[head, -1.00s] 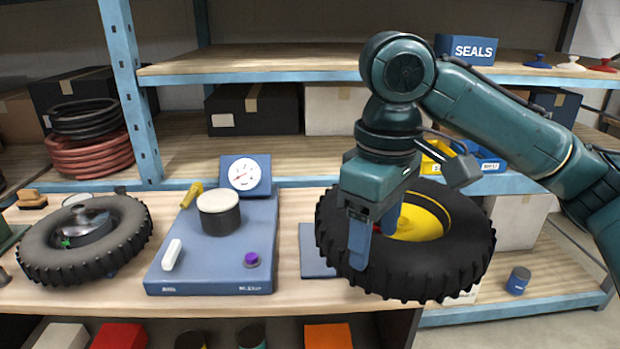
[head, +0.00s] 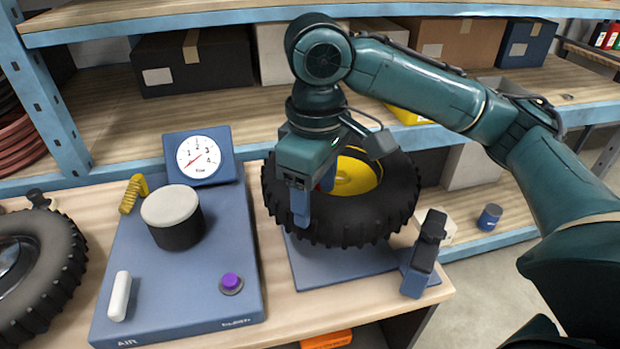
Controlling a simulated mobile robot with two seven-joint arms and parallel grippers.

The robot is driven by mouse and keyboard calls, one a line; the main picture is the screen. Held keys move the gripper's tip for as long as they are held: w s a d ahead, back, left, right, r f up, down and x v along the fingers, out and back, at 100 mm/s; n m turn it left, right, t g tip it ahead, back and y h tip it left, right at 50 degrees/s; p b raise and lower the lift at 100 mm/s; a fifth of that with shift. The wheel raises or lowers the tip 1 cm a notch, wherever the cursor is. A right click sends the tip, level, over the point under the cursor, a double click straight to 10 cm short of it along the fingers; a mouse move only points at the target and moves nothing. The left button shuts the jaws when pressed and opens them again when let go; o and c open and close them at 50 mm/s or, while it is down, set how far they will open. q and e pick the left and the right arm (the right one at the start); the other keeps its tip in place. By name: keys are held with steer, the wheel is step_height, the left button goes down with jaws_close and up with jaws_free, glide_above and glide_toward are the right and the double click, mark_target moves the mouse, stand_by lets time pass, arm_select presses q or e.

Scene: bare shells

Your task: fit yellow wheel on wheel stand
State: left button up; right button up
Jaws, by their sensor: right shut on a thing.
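The yellow wheel has a yellow hub (head: 352,177) and a thick black knobbly tyre (head: 375,215). My right gripper (head: 314,196) is shut on the left part of the tyre, with one blue finger outside the tread and the other inside by the hub. The wheel is tilted, over a flat blue plate (head: 310,265) that looks like the wheel stand's base. I cannot tell whether the wheel touches the plate.
A blue air station (head: 185,285) with a gauge (head: 203,156), a drum (head: 172,217) and a purple button (head: 231,283) stands left of the plate. Another tyre (head: 50,265) lies at the far left. Shelves with boxes (head: 195,62) stand behind. The bench ends just right of the plate.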

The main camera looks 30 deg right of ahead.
steer(key=shift+w+f, duration=0.15)
steer(key=shift+f, duration=1.15)
step_height(320, 180, down, 2)
steer(key=shift+b, duration=0.85)
steer(key=shift+f, duration=0.3)
steer(key=shift+f+b, duration=0.25)
steer(key=shift+b, duration=0.25)
arm_select(q)
steer(key=shift+w+d+f, duration=0.25)
steer(key=shift+f, duration=0.15)
steer(key=shift+r, duration=0.1)
steer(key=shift+w+r+p, duration=0.2)
steer(key=shift+r+p, duration=0.35)
steer(key=shift+p, duration=0.05)
arm_select(e)
steer(key=shift+f, duration=0.1)
